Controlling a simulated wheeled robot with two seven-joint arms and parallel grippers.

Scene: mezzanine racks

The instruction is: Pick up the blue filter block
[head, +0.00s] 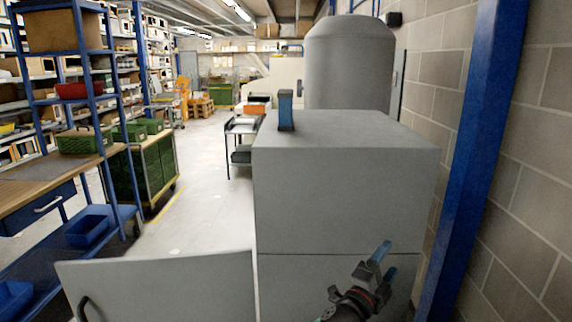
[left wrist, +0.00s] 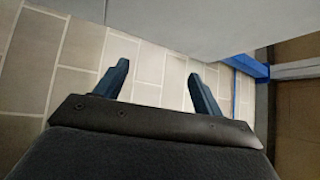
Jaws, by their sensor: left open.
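The blue filter block (head: 286,110) stands upright on the top of a grey cabinet (head: 345,205), near the top's far left part. It has a dark front face and blue at its top and side. My left gripper (head: 383,263) is low in front of the cabinet's front face, below and to the right of the block, and well apart from it. In the left wrist view its two blue fingers (left wrist: 158,70) are spread with nothing between them. The block does not show in that view. My right gripper is not in view.
A grey door panel (head: 160,287) with a dark handle stands at the lower left. A blue post (head: 468,150) and block wall are close on the right. A grey tank (head: 348,62) rises behind the cabinet.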

